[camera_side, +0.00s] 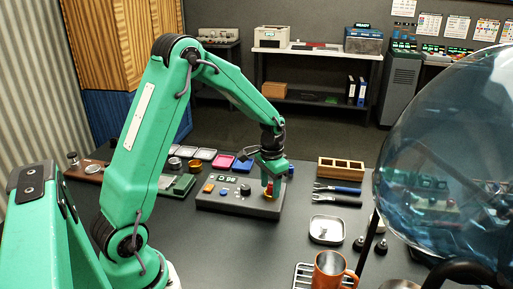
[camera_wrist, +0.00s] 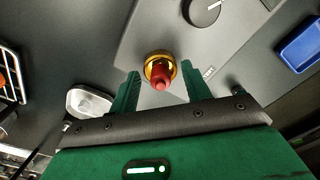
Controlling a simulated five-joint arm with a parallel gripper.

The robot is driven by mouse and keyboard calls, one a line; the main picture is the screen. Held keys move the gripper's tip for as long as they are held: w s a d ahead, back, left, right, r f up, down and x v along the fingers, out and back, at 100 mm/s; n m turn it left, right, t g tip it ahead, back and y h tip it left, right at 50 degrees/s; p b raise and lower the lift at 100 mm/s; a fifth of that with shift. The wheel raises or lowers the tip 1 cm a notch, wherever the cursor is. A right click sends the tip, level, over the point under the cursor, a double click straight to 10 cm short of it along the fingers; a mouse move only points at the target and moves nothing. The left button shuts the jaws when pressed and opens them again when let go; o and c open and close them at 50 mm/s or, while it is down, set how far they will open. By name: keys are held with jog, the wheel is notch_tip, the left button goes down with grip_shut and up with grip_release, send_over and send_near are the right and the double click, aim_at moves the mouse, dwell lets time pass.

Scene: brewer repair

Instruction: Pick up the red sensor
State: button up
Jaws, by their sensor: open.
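The red sensor (camera_wrist: 161,72) stands in a round gold socket (camera_wrist: 151,57) on the grey control panel, and shows between my two fingers in the wrist view. My gripper (camera_wrist: 158,82) is open, with one green finger on each side of the sensor and a visible gap to both. In the side view my gripper (camera_side: 269,178) hangs over the right end of the control panel (camera_side: 222,200), and the red sensor (camera_side: 269,188) shows just below it, small and partly hidden. I cannot tell how far down the fingers reach beside it.
A black knob (camera_wrist: 203,10) sits on the panel near the sensor. A metal tray (camera_side: 326,230), pliers (camera_side: 337,196), a wooden box (camera_side: 340,169) and an orange mug (camera_side: 329,272) lie to the right. A large glass globe (camera_side: 450,150) stands at the right edge.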

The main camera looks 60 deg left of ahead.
dwell(0.4)
grip_shut()
jog(key=shift+r, duration=0.15)
jog(key=shift+r, duration=0.6)
jog(key=r, duration=0.1)
jog(key=d+r, duration=0.1)
jog(key=r, duration=0.1)
jog(key=shift+s+r, duration=0.1)
jog(key=s+d+r, duration=0.3)
jog(key=d+r, duration=0.3)
jog(key=d, duration=0.4)
jog(key=shift+d+r, duration=0.15)
